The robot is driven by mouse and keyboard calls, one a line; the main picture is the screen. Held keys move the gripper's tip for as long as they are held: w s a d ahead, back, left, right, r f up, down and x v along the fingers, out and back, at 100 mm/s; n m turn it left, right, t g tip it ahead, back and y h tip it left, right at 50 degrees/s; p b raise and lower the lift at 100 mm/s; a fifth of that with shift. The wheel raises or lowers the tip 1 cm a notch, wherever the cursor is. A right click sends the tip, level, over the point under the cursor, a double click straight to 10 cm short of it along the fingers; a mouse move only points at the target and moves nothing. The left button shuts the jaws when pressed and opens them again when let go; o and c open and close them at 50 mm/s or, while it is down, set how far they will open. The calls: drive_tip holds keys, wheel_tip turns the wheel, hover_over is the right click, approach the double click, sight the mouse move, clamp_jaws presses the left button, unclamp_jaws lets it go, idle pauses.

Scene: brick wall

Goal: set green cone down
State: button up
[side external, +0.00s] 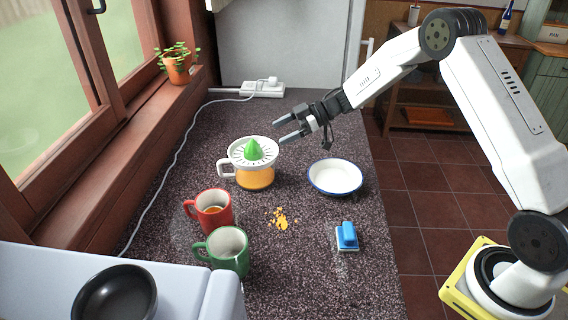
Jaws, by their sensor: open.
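The green cone (254,150) sits point up in the middle of the white strainer top of the juicer (256,178), which has an orange lower part and a white handle on its left. My gripper (280,132) is to the right of the cone and a little higher in the picture. Its two fingers are apart and point left toward the cone, with nothing between them. The cone appears clear of the fingers. The cone's lower edge, where it meets the strainer, is too small to see in detail.
A white bowl with a blue rim (336,190) stands right of the juicer. A red mug (217,225) and a green mug (240,266) stand in front. Orange crumbs (281,222) and a blue brush (347,236) lie on the dark counter. A white cord (170,165) runs along the left.

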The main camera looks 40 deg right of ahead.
wheel_tip(320, 180, up, 4)
drive_tip(key=s+d+m+t+h, duration=0.1)
drive_tip(key=s+m+t+h, duration=0.1)
drive_tip(key=m+t+h, duration=0.45)
drive_tip(key=s+f+m+g+h, duration=0.1)
drive_tip(key=s+m+g, duration=0.1)
drive_tip(key=s, duration=0.6)
drive_tip(key=s+a+f+m+g+h, duration=0.1)
drive_tip(key=s+f+m+g+h, duration=0.1)
drive_tip(key=s+g, duration=0.3)
drive_tip(key=s+f+m+g+h, duration=0.1)
drive_tip(key=s+m+g+h, duration=0.1)
drive_tip(key=s, duration=1.1)
drive_tip(key=shift+s+a+f+g, duration=0.25)
drive_tip(key=shift+f+g, duration=0.15)
drive_tip(key=shift+g, duration=0.25)
drive_tip(key=shift+w+h, duration=0.1)
drive_tip(key=shift+h, duration=0.15)
